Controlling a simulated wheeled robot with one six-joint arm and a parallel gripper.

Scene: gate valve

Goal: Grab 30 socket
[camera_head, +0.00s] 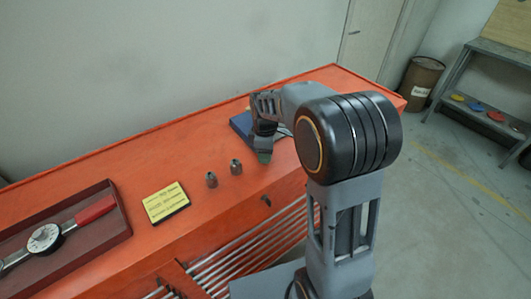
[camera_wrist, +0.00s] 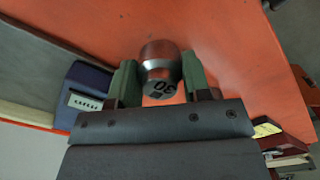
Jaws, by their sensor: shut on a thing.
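The 30 socket (camera_wrist: 161,68) is a short metal cylinder with "30" marked on its side. In the wrist view it sits between the two green fingers of my gripper (camera_wrist: 160,82), which are shut on it. In the head view my gripper (camera_head: 264,155) points down at the orange bench top, right of two other sockets. The held socket is hidden there by the fingers. I cannot tell whether it touches the bench.
Two dark sockets (camera_head: 211,180) (camera_head: 236,167) stand on the orange bench (camera_head: 150,155). A yellow-labelled block (camera_head: 166,203) and a tray (camera_head: 122,212) with a torque wrench (camera_head: 45,238) lie left. A blue box (camera_head: 241,124) is behind my gripper; it also shows in the wrist view (camera_wrist: 85,88).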

